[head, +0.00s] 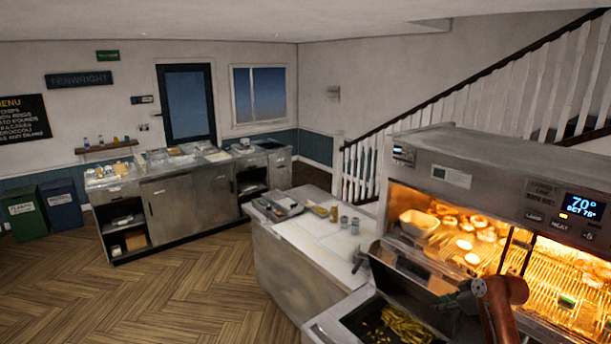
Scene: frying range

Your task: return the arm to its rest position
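My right arm comes in from the bottom right, with a copper-coloured link. My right gripper (452,299) is dark and small in the head view. It points left, in front of the lit warming cabinet (395,192) and near the fries (405,326) in the dark bay below. I cannot tell whether its fingers are open or shut, and I see nothing clearly held in it. My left gripper is not in view.
A steel counter (180,205) and two bins are farther back. The wooden floor (170,285) is clear.

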